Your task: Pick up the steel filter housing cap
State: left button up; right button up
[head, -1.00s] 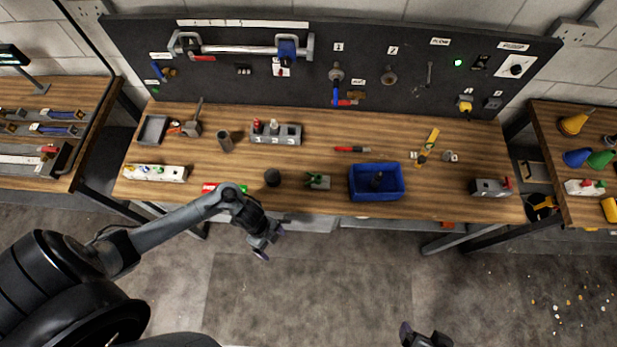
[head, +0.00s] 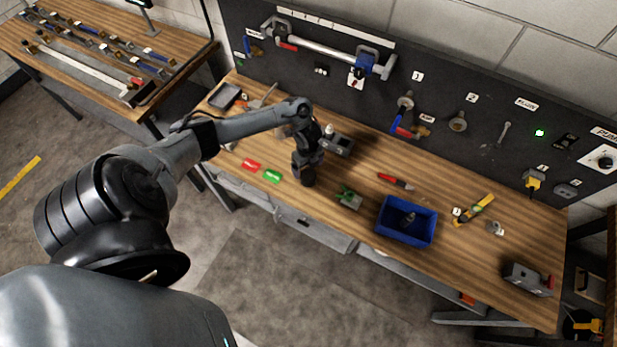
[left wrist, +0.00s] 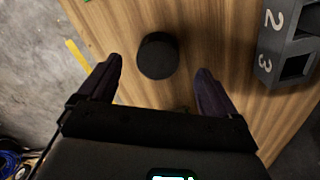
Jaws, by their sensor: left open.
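A dark, round, cylindrical piece, which looks like the steel filter housing cap (head: 308,178), stands on the wooden bench near its front edge. In the left wrist view the cap (left wrist: 158,55) lies between and slightly beyond my two fingertips, with a gap on each side. My left gripper (head: 307,163) is open, points down and is close over the cap; the head view does not show the height between them clearly. My right gripper is not in view.
A numbered grey block (left wrist: 285,45) stands to the right in the wrist view. A green part (head: 349,198) and a blue bin (head: 407,221) are right of the cap. The pegboard (head: 450,90) stands behind.

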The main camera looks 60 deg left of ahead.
aim_at(308, 175)
pick_arm(q)
jog(key=shift+d+f, duration=0.15)
jog(key=shift+f, duration=0.65)
jog(key=f, duration=0.3)
jog(key=shift+s+d+f, duration=0.1)
jog(key=shift+d+f, duration=0.05)
jog(key=shift+d, duration=0.1)
jog(key=shift+f, duration=0.5)
jog(key=c, duration=1.1)
jog(key=shift+r, duration=0.1)
